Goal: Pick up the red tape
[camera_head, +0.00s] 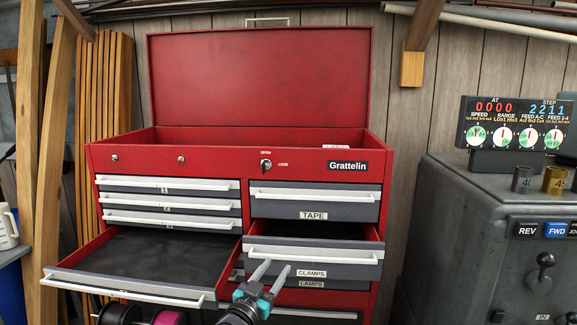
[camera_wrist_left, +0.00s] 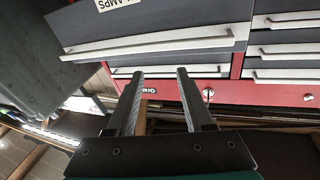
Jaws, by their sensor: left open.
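No red tape shows in either view. The drawer labelled TAPE (camera_head: 285,205) is shut in the upper right of the red tool chest (camera_head: 362,149). Below it, the CLAMPS drawer (camera_head: 345,271) is pulled out, its inside dark with no object visible. My left gripper (camera_head: 273,272) is open and empty, in front of the lower part of the CLAMPS drawer front. In the left wrist view its two fingers (camera_wrist_left: 160,75) stand apart with nothing between them, and the CLAMPS drawer front (camera_wrist_left: 150,25) lies beyond. My right gripper is not in view.
A wide left drawer (camera_head: 150,262) is pulled out and looks empty. The chest lid (camera_head: 260,80) is up. A grey machine (camera_head: 480,240) stands at the right. Wooden boards (camera_head: 52,150) lean at the left. A pink spool (camera_head: 168,318) shows at the bottom edge.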

